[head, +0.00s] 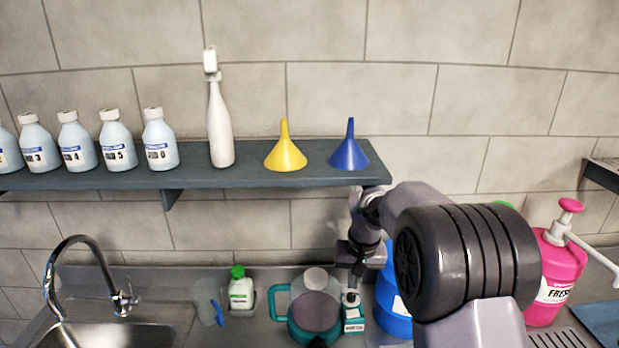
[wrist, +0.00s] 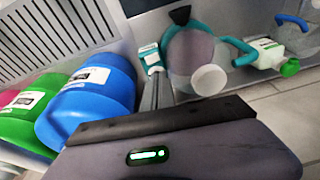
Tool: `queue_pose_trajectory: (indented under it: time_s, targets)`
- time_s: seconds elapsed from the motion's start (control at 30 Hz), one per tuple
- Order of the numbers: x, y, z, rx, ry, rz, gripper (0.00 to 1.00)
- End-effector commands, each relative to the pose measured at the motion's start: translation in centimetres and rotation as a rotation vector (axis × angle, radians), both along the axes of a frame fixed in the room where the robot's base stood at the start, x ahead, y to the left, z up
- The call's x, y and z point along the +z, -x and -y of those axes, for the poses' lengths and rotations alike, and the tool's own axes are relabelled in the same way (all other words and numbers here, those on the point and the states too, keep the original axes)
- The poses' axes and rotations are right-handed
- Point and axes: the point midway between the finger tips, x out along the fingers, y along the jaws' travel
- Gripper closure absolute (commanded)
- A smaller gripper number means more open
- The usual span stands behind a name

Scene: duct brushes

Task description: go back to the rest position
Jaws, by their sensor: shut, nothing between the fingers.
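My gripper (head: 356,284) hangs down over the steel counter below the shelf, with its fingers shut and nothing between them. In the wrist view its narrow grey fingers (wrist: 155,94) point toward a small teal bottle with a white label (wrist: 151,60). In the head view this small bottle (head: 353,318) stands just below the fingertips. I cannot tell whether the fingers touch it. My arm's large dark joint hides part of the counter and wall to the right.
A teal-handled jug (head: 315,311) stands left of the gripper, a blue container (head: 391,312) right of it. The shelf (head: 255,174) above holds several bottles, a yellow funnel (head: 285,152) and a blue funnel (head: 349,151). A pink pump container (head: 556,275) stands far right.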

Motion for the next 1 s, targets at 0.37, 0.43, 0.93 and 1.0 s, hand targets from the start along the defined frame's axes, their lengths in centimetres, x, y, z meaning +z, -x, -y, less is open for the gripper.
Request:
queue_pose_trajectory:
  time_s: [0.37,0.43,0.93,1.0]
  targets:
    - [7.9,22.3,-2.1,-0.189,-0.154,0.188,1.00]
    - [7.0,26.3,-2.5,-0.219,-0.184,0.215,1.00]
    - [3.3,34.2,-3.3,-0.281,-0.253,0.270,1.00]
    - [3.3,34.2,-3.3,-0.280,-0.251,0.270,1.00]
